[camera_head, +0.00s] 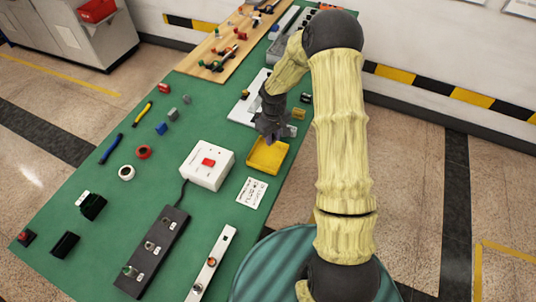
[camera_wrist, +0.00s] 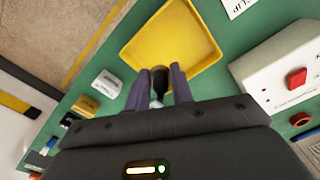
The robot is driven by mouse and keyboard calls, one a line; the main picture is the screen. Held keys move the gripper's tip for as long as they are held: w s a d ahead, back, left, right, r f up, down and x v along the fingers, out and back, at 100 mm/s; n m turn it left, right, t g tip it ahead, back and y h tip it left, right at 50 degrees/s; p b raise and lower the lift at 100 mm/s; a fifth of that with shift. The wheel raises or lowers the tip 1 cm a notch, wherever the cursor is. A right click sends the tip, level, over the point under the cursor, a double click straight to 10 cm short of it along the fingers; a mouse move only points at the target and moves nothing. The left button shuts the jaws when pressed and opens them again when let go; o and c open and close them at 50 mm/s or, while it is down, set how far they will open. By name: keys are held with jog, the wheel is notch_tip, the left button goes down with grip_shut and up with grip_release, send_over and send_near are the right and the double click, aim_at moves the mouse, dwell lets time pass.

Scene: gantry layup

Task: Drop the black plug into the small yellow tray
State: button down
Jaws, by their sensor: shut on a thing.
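The small yellow tray (camera_head: 277,159) lies on the green table, to the right of the white box with the red button. In the wrist view the yellow tray (camera_wrist: 200,18) fills the upper middle and looks empty in its visible part. My gripper (camera_head: 270,135) is at the tray's far left edge in the head view. In the wrist view my gripper (camera_wrist: 167,85) is shut on the black plug (camera_wrist: 160,78), which shows as a dark piece between the fingers, over the tray's near part. The plug is hidden in the head view.
The white box (camera_head: 203,170) with a red button stands left of the tray. A printed card (camera_head: 252,193) lies in front of it. Grey and yellow blocks (camera_wrist: 107,84) lie beside the tray. Several tools and small parts are spread over the green table (camera_head: 100,245).

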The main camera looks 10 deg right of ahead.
jog(key=shift+f+b, duration=2.1)
jog(key=shift+f, duration=0.8)
jog(key=c, duration=1.1)
grip_release()
notch_tip(320, 180, up, 18)
jog(key=shift+f+b, duration=0.25)
jog(key=shift+b, duration=0.25)
